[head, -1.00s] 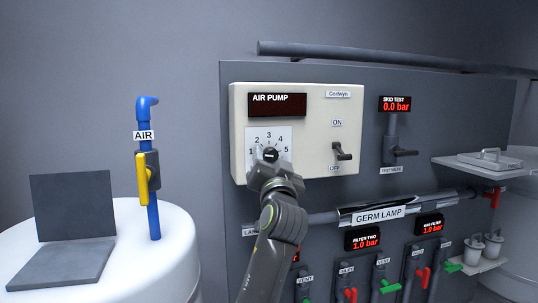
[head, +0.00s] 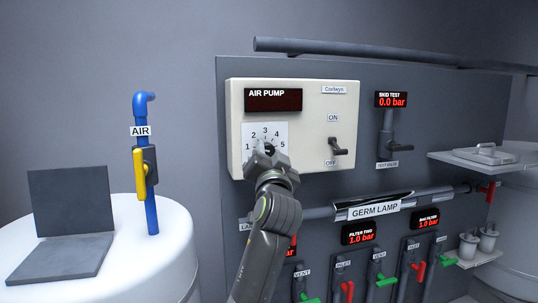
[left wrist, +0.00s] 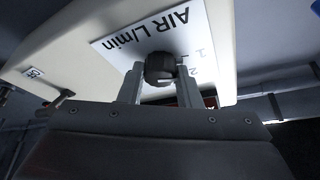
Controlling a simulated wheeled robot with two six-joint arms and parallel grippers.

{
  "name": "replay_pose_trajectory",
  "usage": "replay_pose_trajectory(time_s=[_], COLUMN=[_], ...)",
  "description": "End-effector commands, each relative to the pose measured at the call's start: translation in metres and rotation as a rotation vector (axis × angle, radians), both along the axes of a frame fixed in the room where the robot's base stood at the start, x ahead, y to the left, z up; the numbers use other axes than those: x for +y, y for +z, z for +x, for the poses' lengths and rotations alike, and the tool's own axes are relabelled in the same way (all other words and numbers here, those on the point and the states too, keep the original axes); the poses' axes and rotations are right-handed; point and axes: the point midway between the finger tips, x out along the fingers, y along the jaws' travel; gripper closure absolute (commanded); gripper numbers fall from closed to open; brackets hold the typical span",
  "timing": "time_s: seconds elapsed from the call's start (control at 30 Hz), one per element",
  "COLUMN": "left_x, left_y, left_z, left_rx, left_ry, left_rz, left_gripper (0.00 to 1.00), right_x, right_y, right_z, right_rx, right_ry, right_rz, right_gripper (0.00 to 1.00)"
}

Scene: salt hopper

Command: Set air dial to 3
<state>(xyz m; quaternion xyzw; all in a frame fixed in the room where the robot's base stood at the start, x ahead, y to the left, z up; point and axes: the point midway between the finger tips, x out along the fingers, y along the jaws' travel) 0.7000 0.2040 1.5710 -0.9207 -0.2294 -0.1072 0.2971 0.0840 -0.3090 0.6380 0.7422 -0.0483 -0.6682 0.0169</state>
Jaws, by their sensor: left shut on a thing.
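The air dial is a black knob (left wrist: 160,68) on a white plate (left wrist: 200,25) marked "AIR L/min" in the left wrist view. In the head view the plate (head: 280,131) shows numbers 1 to 5, and the knob (head: 268,149) is partly hidden behind my gripper. My left gripper (left wrist: 158,82) is shut on the knob, one finger on each side. It also shows in the head view (head: 266,160), in front of the cream air pump box (head: 305,110). I cannot tell clearly which number the knob points to. My right gripper is not in view.
A black ON/OFF switch (head: 338,147) sits right of the dial on the same box. The air pump display (head: 273,100) is dark. A blue air pipe with a yellow handle (head: 139,174) stands at left. The germ lamp (head: 375,207) runs below the box.

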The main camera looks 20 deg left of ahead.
Motion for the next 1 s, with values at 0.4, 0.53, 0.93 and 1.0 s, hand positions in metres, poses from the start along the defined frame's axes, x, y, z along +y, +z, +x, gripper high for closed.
replay_pose_trajectory(time_s=[0.4, 0.53, 0.93, 1.0], left_x=[0.0023, 0.0024, 0.0032, 0.0029], left_y=[-0.0006, -0.0001, 0.0018, 0.0023], left_z=[-0.0006, -0.0006, -0.0011, -0.001], left_rx=[0.199, 0.268, 0.482, 0.517], left_ry=[0.001, 0.001, 0.001, -0.001], left_rz=[0.285, 0.387, 0.703, 0.756], left_gripper=[0.92, 0.92, 0.92, 0.92], right_x=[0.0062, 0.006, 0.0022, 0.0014], right_y=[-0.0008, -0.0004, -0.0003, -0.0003], right_z=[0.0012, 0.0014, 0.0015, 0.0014], right_rx=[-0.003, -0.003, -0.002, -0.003], right_ry=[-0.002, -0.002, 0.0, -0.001], right_rz=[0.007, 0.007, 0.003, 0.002], right_gripper=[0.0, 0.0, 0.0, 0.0])
